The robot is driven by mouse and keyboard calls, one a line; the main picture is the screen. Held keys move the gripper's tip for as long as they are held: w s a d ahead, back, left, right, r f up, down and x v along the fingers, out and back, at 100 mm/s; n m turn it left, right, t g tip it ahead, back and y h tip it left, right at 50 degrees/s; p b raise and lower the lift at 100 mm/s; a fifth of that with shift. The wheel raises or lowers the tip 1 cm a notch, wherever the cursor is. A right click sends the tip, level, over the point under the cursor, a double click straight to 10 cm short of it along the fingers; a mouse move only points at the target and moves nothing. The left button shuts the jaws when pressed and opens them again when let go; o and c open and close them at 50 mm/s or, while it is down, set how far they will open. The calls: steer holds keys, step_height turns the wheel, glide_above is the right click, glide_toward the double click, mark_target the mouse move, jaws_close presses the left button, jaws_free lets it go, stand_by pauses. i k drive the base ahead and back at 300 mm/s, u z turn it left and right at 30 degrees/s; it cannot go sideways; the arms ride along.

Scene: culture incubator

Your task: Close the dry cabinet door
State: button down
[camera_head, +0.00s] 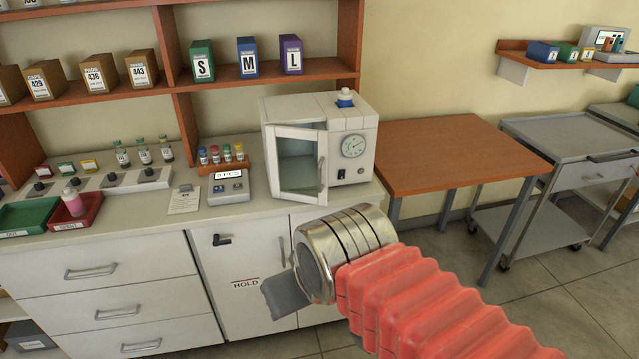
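The dry cabinet (345,112) is a small white box on the counter, with a round dial and a dark switch on its front right. Its glass-paned door (299,193) is ajar. The door's right edge, with the handle (321,172), stands out from the body, and a dark gap shows above it. My gripper (278,298) is in front of the counter, below the cabinet and apart from the door. Only a grey part of it shows past my metal wrist, so its opening is hidden. A white-capped blue bottle (345,98) stands on top of the cabinet.
Left of the cabinet are a small grey device (228,187), a rack of coloured vials (222,160) and a red tray (80,213). A wooden table (440,150) stands to the right. The counter (240,222) is clear just in front of the cabinet's left side.

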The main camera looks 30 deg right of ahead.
mark_target(273, 132)
steer(key=u, duration=0.05)
steer(key=i, duration=0.9)
steer(key=z, duration=0.05)
